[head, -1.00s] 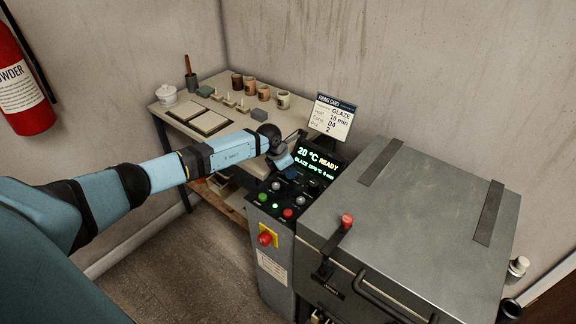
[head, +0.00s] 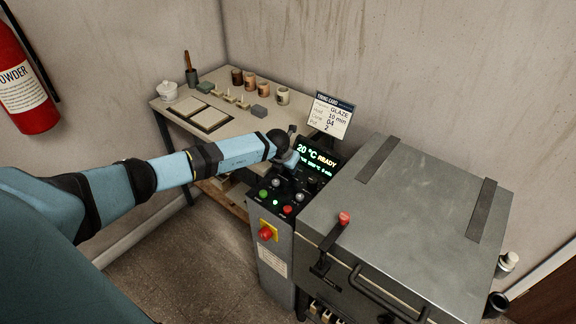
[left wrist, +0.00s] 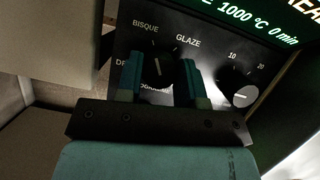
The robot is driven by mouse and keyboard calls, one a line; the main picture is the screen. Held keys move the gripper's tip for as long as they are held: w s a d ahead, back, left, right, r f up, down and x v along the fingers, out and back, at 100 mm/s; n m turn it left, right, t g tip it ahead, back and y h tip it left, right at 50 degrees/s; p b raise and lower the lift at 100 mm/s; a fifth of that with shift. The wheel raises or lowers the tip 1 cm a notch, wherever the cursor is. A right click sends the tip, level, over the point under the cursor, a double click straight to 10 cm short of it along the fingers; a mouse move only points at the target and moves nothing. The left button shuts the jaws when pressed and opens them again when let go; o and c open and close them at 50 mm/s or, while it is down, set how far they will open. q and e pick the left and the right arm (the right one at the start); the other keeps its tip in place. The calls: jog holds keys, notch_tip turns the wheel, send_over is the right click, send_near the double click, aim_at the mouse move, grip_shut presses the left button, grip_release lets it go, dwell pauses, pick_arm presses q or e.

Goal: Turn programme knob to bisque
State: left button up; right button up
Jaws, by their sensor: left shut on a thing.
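The programme knob (left wrist: 158,68) is a dark round knob on the black control panel (left wrist: 210,50), with BISQUE at its upper left and GLAZE at its upper right. Its white pointer line is small, and its exact direction is hard to read. My left gripper (left wrist: 160,80) is shut on the knob, one finger at each side. In the head view my left gripper (head: 291,160) covers the knob. The display (head: 318,158) reads 20 °C READY; in the left wrist view its lower line ends in "E 1000 °C 0 min". My right gripper is out of view.
A second knob (left wrist: 238,93), marked 10 and 20, sits close to the right of my fingers. Below are small buttons and a red emergency knob (head: 267,233). The firing card (head: 332,114) reads GLAZE. The kiln lid (head: 400,210) is at right, a worktable (head: 232,121) at left.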

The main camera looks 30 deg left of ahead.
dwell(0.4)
pick_arm(q)
jog(key=o, duration=0.9)
jog(key=shift+c, duration=0.2)
jog(key=shift+o, duration=0.2)
jog(key=shift+r, duration=0.1)
jog(key=v, duration=1.3)
jog(key=shift+r, duration=0.3)
jog(key=shift+s, duration=0.1)
